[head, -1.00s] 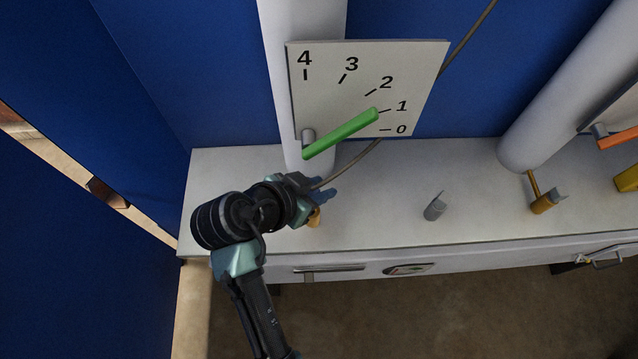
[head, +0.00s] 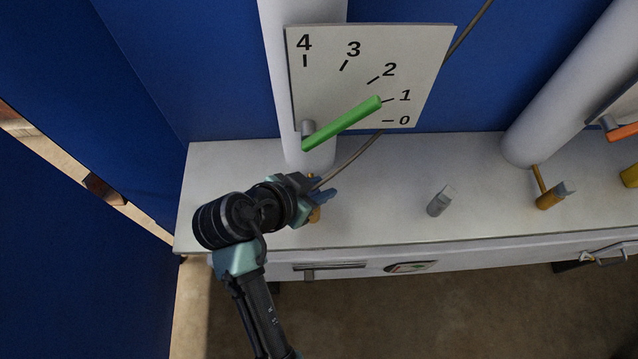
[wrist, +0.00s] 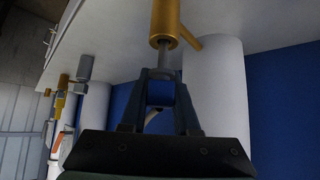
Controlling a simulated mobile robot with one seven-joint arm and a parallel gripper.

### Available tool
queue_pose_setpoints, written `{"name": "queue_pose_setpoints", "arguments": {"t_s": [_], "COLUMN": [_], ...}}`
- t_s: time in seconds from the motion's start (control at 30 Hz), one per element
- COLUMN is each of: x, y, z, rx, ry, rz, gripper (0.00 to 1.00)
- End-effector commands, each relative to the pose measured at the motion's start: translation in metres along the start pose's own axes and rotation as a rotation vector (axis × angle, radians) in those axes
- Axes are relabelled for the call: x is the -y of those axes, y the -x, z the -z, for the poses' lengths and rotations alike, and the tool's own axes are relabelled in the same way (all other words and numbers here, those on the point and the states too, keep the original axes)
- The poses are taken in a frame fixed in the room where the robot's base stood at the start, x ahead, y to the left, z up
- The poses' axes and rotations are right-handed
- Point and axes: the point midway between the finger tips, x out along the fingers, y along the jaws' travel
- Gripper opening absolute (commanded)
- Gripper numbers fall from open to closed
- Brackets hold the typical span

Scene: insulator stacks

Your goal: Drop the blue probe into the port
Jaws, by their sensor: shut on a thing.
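My gripper (head: 322,192) is at the left part of the white bench, with its dark blue fingers just above a brass port (head: 314,214). In the wrist view, the fingers (wrist: 161,82) are shut on the blue probe (wrist: 160,94), which shows as a blue patch between them. A thin grey rod runs from between the fingertips to the end of the brass port (wrist: 165,25), which has a slanting side tube. How deep the rod sits in it cannot be told. A cable runs from the gripper up to the right.
A white column with a dial board (head: 370,75) stands behind the gripper; its green lever (head: 342,123) points near 1. A grey fitting (head: 440,201) and another brass fitting (head: 553,196) stand to the right. The bench (head: 390,215) between is clear.

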Motion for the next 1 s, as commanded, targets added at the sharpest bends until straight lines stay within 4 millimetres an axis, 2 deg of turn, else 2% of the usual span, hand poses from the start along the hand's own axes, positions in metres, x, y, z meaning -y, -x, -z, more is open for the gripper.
{"name": "queue_pose_setpoints", "arguments": {"t_s": [1.0], "x": [0.000], "y": [-0.019], "z": [-0.019], "rx": [0.000], "ry": [0.000], "rz": [0.000], "gripper": [0.00]}}
